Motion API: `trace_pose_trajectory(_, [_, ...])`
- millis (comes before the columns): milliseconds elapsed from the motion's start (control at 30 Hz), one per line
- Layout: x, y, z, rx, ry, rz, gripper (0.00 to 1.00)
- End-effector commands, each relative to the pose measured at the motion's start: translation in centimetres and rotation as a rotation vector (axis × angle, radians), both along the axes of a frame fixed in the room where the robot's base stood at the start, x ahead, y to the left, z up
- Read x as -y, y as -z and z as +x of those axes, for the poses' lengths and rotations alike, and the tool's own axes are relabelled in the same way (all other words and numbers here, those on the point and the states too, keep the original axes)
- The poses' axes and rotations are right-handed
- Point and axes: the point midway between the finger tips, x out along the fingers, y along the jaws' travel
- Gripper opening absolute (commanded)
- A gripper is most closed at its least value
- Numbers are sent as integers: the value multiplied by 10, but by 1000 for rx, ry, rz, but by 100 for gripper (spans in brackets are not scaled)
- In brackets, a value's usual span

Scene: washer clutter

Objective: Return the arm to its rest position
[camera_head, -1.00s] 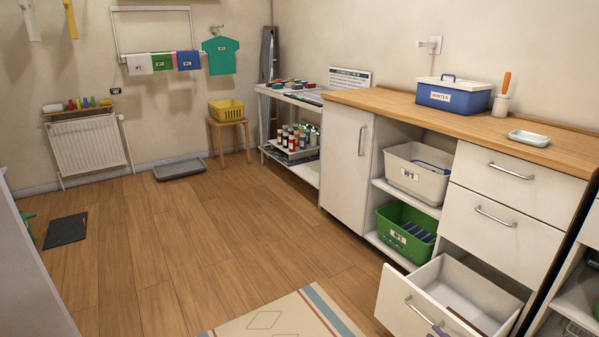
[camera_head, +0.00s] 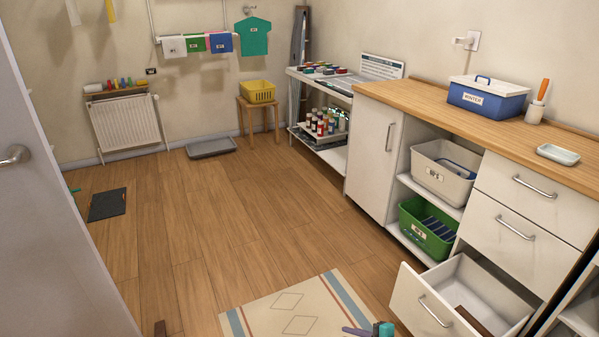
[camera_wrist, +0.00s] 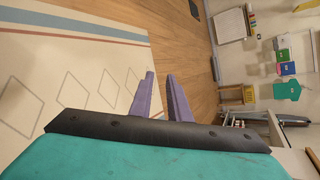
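My gripper shows at the bottom edge of the head view (camera_head: 358,331), with purple fingers and a teal body, over the patterned rug and left of the open drawer. In the wrist view my gripper (camera_wrist: 161,74) has its two purple fingers apart, with bare floor visible between them and nothing held. The rest of my arm is mostly out of the picture. The bottom drawer (camera_head: 425,310) of the white cabinet stands pulled out, with a brown item (camera_head: 472,321) inside. The gripper appears clear of the drawer handle (camera_head: 434,311).
The rug (camera_head: 262,319) lies in front of the cabinet. The wooden counter (camera_head: 420,98) holds a blue box (camera_head: 487,100). A green bin (camera_head: 428,238) and a grey bin (camera_head: 444,178) fill the open shelves. A pale door (camera_head: 50,215) stands at the left. The middle floor is clear.

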Motion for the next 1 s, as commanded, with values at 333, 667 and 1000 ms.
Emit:
trace_pose_trajectory(333, [-89,6,-80,-120,-400,-180,16])
trace_pose_trajectory(667, [-111,21,-175,-227,-815,-412,16])
trace_pose_trajectory(1000, [-64,38,-239,-330,-1159,-660,16])
